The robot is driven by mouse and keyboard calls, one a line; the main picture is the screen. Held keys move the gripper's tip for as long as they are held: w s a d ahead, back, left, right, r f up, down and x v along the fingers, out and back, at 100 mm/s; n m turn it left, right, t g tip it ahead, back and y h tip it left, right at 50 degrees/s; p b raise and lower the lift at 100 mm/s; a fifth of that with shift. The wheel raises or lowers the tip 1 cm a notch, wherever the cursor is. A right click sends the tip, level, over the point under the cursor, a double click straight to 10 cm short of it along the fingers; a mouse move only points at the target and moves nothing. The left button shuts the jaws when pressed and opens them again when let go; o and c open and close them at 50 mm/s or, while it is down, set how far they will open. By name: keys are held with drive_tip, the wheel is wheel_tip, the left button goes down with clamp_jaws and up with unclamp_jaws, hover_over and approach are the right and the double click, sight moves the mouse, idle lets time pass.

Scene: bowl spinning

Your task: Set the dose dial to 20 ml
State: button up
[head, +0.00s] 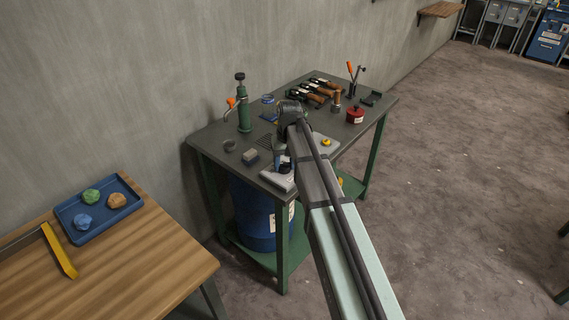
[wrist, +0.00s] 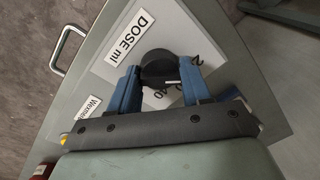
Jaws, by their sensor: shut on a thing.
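The black round dose dial (wrist: 158,66) sits on a pale plate beside a white "DOSE ml" label (wrist: 130,38) in the wrist view. My gripper (wrist: 158,80) has its two blue fingers on either side of the dial, shut on it. Printed numbers show around the dial; a "40" is partly visible below it, and a digit "2" at its right is partly cut off by a finger. A short pale mark shows near the dial's lower right; the exact setting cannot be told. In the head view my gripper (head: 284,158) is over the light dial box (head: 275,180) at the bench's front corner.
The dark bench (head: 215,140) also holds a green pump (head: 244,112), a row of wooden-handled tools (head: 308,93), a red tin (head: 355,115) and small parts. A blue drum (head: 250,215) stands underneath. A wooden table (head: 130,260) with a blue tray (head: 72,231) stands at left.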

drive_tip(key=shift+d+n, duration=0.2)
drive_tip(key=shift+n, duration=0.1)
idle(0.4)
drive_tip(key=o, duration=1)
drive_tip(key=shift+a, duration=0.1)
drive_tip(key=r, duration=0.9)
drive_tip(key=d+r, duration=0.1)
drive_tip(key=r, duration=0.3)
drive_tip(key=shift+w+r, duration=0.1)
drive_tip(key=shift+r, duration=0.25)
